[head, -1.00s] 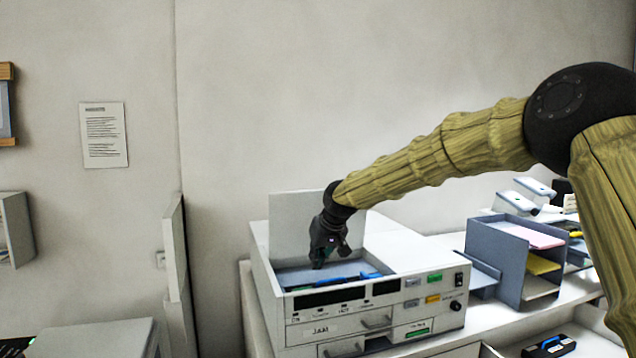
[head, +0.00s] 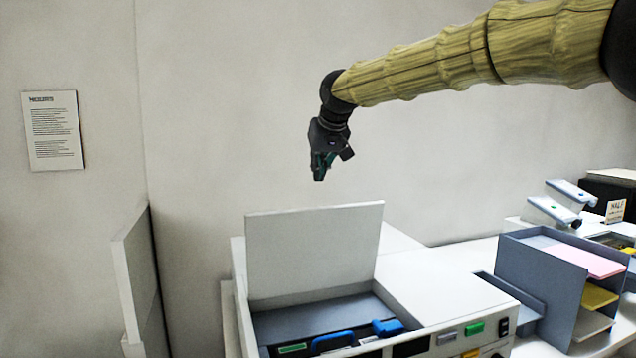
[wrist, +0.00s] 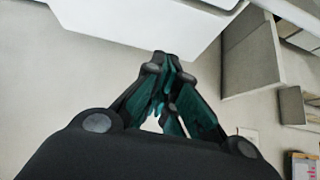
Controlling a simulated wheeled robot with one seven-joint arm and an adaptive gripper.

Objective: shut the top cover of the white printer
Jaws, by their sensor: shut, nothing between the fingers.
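The white printer (head: 440,288) stands on the counter in the lower middle of the head view. Its top cover (head: 312,250) is open and stands nearly upright at the back of the opening. Blue and green parts show inside the dark-grey well. My gripper (head: 319,176) is shut and empty, pointing down in the air a little above the cover's top edge and apart from it. In the wrist view my gripper (wrist: 165,85) also shows with its fingers together. A white surface fills the top of that view; I cannot tell which part it is.
A grey paper organiser (head: 533,275) with coloured sheets stands right of the printer. White devices (head: 553,210) sit behind it. A white panel (head: 138,285) stands left of the printer. A notice (head: 54,130) hangs on the wall. The air around my gripper is clear.

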